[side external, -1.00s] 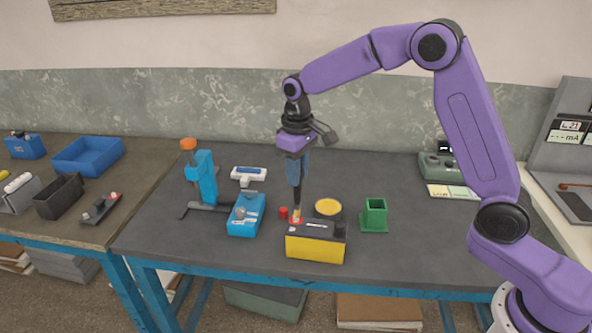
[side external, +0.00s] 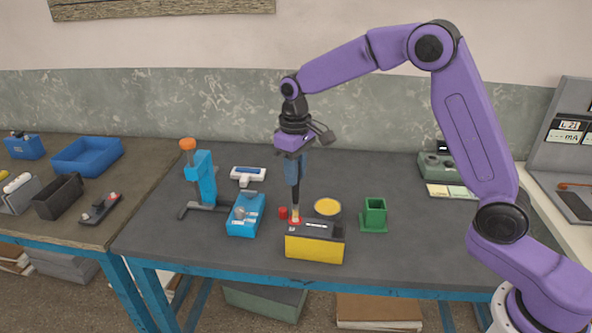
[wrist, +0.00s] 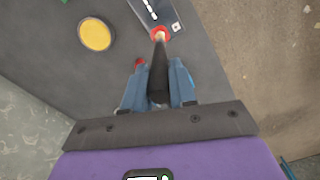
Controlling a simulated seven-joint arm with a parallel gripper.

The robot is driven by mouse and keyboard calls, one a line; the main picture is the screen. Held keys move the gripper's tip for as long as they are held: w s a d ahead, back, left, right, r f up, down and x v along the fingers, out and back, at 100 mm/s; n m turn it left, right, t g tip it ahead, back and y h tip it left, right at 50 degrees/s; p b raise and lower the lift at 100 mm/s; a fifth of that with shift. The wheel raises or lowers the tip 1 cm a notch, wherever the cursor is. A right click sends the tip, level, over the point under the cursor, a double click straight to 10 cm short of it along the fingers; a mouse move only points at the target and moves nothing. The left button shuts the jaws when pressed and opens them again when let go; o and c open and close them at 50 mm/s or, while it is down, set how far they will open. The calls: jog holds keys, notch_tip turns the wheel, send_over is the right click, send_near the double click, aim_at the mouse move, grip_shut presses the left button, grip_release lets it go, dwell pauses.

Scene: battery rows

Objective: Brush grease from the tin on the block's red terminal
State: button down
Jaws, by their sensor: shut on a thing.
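My gripper (side external: 293,170) is shut on the dark handle of a brush (side external: 295,204), which points down. In the wrist view the brush handle (wrist: 158,82) sits between the two blue fingers. The block (side external: 315,246) is yellow with a dark top and stands near the bench's front edge. The brush tip is at the block's red terminal (wrist: 160,33), on the block's left end; it looks to be touching it. The tin (side external: 327,207), with yellow grease inside, stands just behind the block; it also shows in the wrist view (wrist: 95,34).
A small red cap (side external: 283,212) lies left of the brush. A blue block (side external: 246,214) and a blue stand (side external: 203,180) are further left. An empty green holder (side external: 374,215) stands right of the tin.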

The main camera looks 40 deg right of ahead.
jog(key=shift+r, duration=0.1)
jog(key=shift+r, duration=3.4)
